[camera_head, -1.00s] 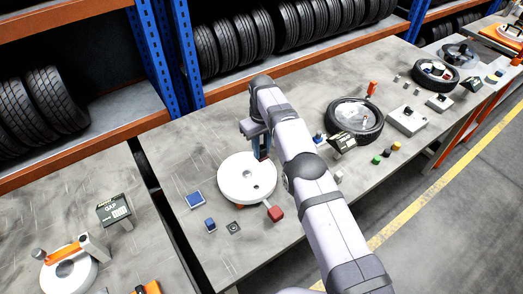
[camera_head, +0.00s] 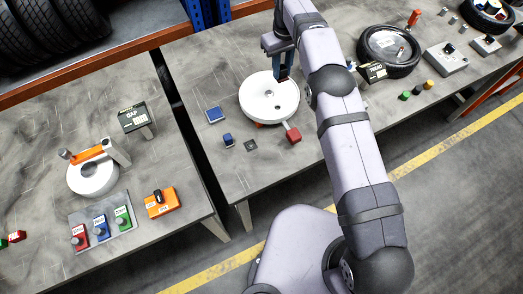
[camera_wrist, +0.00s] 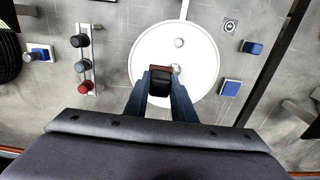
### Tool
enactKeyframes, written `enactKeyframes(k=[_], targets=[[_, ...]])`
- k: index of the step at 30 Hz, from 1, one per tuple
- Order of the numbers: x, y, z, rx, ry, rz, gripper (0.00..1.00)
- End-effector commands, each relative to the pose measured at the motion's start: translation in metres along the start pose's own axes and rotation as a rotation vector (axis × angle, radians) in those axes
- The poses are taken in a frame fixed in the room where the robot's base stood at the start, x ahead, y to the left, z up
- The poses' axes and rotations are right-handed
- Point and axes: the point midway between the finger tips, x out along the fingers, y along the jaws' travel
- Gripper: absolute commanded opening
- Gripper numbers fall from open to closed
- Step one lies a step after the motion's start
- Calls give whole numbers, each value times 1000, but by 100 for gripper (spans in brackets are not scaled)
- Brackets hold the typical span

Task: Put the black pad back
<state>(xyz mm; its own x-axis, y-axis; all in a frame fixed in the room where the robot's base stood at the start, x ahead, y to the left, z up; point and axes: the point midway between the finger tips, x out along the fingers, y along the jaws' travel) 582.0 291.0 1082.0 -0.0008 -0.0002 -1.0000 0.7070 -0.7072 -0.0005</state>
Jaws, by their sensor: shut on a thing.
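My gripper (camera_head: 284,74) is over the far right edge of a round white disc (camera_head: 266,101) on the middle table. In the wrist view, my gripper (camera_wrist: 160,76) is shut on a small black pad (camera_wrist: 160,85) with a reddish-brown part at its far edge. The pad appears in front of the white disc (camera_wrist: 150,48); whether it touches the disc I cannot tell. In the head view the pad is mostly hidden by the fingers.
A blue square pad (camera_head: 215,114), a blue block (camera_head: 228,139) and a small dark square (camera_head: 251,145) lie left of and in front of the disc. A tyre (camera_head: 390,68) lies to the right. A gap separates the left table.

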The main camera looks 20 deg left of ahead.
Motion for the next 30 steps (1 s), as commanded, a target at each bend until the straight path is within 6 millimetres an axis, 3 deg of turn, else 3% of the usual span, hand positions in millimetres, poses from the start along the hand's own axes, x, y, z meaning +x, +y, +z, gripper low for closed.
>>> enactKeyframes(k=[8,14,24,30], targets=[[6,-48,12,-4,2,0,2],[11,-83,34,-4,3,0,2],[28,-138,97,-4,5,0,2],[41,-160,139,-4,4,0,2]])
